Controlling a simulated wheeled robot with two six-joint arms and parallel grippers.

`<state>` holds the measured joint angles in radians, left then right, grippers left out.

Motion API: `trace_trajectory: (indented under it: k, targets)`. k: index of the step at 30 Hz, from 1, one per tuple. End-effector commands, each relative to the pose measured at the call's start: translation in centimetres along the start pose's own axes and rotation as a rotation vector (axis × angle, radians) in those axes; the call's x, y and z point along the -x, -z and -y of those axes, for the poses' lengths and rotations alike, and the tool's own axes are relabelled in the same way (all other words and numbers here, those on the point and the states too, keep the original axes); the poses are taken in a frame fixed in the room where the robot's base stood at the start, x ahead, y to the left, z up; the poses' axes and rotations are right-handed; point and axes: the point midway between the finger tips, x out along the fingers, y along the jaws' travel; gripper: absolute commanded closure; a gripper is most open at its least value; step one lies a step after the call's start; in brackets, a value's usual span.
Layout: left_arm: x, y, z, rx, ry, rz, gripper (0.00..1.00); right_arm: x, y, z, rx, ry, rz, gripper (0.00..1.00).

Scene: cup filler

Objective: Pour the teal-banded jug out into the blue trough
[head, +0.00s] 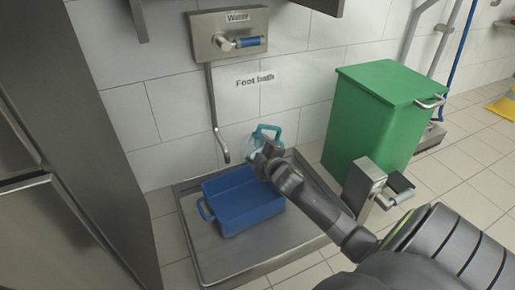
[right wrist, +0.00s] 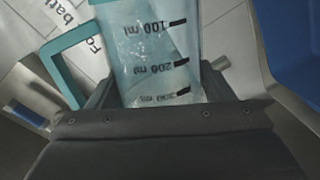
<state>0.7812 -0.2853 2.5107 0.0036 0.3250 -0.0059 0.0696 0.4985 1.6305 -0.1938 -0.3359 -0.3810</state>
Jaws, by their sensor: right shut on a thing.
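The teal-banded jug (head: 250,147) is clear with a teal handle. In the head view it is above the back edge of the blue trough, largely covered by my gripper. My right gripper (head: 265,157) is shut on it. In the right wrist view the jug (right wrist: 152,50) fills the upper middle, with its handle at left and black ml marks. I cannot tell its exact tilt or how much it holds. The blue trough (head: 240,222) has a side handle and looks empty inside. Part of it shows in the right wrist view (right wrist: 297,40). My left gripper is out of view.
The trough stands on a grey metal tray (head: 220,260). A wall-mounted water tap (head: 238,42) has a pipe hanging behind the trough. A green bin (head: 370,120) and a metal post with a dark pedal-like top (head: 370,172) stand at right. A steel cabinet (head: 75,130) is at left.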

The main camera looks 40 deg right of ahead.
Motion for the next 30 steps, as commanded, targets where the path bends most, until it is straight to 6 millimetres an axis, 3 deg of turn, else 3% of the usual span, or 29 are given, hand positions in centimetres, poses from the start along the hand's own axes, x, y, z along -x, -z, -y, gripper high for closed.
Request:
trace_trajectory:
  k: [1,3,13,19,30]
  targets:
    - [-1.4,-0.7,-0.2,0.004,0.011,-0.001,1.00,0.1,0.6,-0.2,0.064,0.002,0.012,0.52]
    - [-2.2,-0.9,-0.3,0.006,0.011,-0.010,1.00,0.0,0.8,0.3,0.179,0.002,0.031,0.52]
    - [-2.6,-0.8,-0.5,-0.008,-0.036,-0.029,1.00,-0.4,1.2,2.5,0.571,-0.002,0.090,0.52]
    - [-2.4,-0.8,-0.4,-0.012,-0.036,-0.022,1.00,-0.5,1.4,2.9,0.657,-0.004,0.103,0.52]
    - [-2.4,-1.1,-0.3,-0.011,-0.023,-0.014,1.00,-0.4,1.6,2.7,0.662,-0.006,0.104,0.52]
